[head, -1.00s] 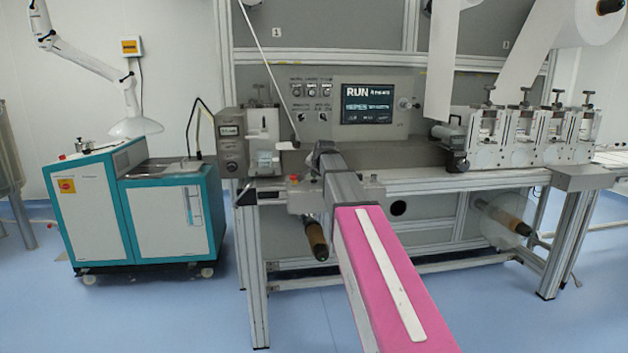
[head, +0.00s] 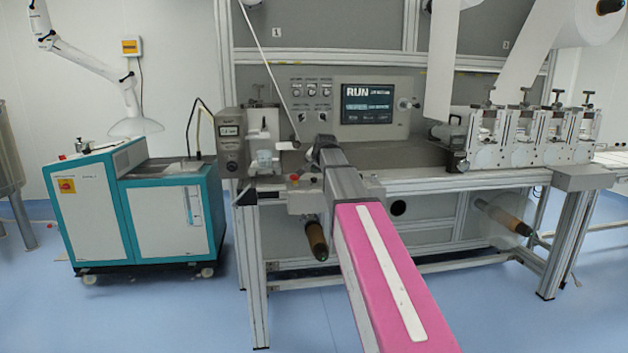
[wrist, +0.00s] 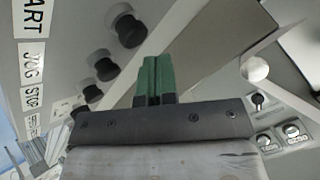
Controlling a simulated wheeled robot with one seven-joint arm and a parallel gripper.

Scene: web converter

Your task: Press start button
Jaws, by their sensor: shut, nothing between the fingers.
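The wrist view shows a grey panel with a row of black round buttons and white labels. The label of the start button, cut to "ART" (wrist: 28,14), is at the top left corner. The nearest black button (wrist: 128,28) is large and seems to belong to it. Below it are two smaller black buttons near the labels "JOG" (wrist: 32,66) and "STOP" (wrist: 33,102). My gripper (wrist: 156,62) has its green fingers together and empty. In the picture its tips are just right of and below the nearest button; contact cannot be told. In the head view my arm hides the fingers.
The converter's screen (head: 367,104) reads "RUN". A red button (head: 294,178) is left of my arm's end. A row of roller units (head: 535,138) stands on the bench at right. A teal cabinet (head: 165,225) stands at left.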

